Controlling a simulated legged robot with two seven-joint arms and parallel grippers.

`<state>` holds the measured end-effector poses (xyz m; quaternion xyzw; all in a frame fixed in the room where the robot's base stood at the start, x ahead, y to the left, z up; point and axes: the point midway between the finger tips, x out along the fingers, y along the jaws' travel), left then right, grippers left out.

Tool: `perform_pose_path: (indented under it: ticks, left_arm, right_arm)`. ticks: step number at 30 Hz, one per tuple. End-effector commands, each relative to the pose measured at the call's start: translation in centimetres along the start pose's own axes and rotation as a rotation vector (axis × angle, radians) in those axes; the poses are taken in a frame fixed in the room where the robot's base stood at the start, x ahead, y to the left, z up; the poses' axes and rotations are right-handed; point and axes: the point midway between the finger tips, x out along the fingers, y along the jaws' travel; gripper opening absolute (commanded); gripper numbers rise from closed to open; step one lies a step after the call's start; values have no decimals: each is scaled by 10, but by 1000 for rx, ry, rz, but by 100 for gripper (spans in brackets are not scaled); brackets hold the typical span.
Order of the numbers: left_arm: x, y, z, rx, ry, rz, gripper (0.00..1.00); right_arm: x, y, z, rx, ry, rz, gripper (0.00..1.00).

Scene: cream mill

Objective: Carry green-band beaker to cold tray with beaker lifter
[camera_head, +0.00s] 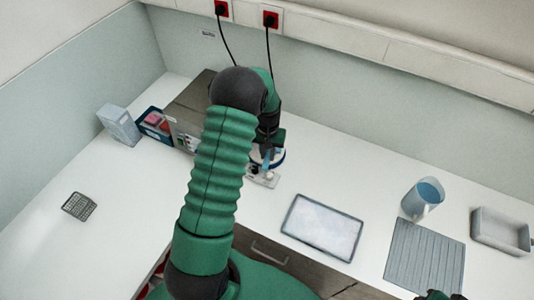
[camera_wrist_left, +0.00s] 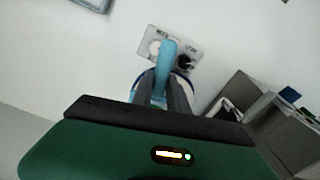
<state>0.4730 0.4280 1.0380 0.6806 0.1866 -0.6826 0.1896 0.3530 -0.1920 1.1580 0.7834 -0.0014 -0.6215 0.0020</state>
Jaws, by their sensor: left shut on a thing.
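My left gripper (camera_head: 268,143) is shut on a light-blue handle (camera_wrist_left: 168,62), which looks like the beaker lifter; it reaches down over a white unit with a control panel (camera_head: 262,178). A blue-edged round thing (camera_head: 280,158) shows beside the gripper, mostly hidden by it. I cannot make out the green-band beaker. A shallow dark-rimmed tray with a frosty white surface (camera_head: 322,228), which looks like the cold tray, lies on the bench to the right of the gripper. Part of my right gripper (camera_head: 436,295) shows at the bottom edge; its fingertips are unclear.
A blue-grey jug (camera_head: 422,199), a ribbed grey mat (camera_head: 425,256) and a grey bin (camera_head: 500,230) are at the right. A grey box (camera_head: 119,124) and a dark-blue box (camera_head: 153,123) stand at the left. A small dark rack (camera_head: 79,206) lies farther left. Bench between unit and tray is clear.

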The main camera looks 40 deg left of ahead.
Motion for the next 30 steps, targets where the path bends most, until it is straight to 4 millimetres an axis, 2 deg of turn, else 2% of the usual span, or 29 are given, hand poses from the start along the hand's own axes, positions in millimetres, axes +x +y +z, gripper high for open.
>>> perform_pose_path:
  ticks: [30]
  left_arm:
    - [0,-4,-4,0,1,0,0]
  right_arm:
    - [-1,0,0,0,0,0,46]
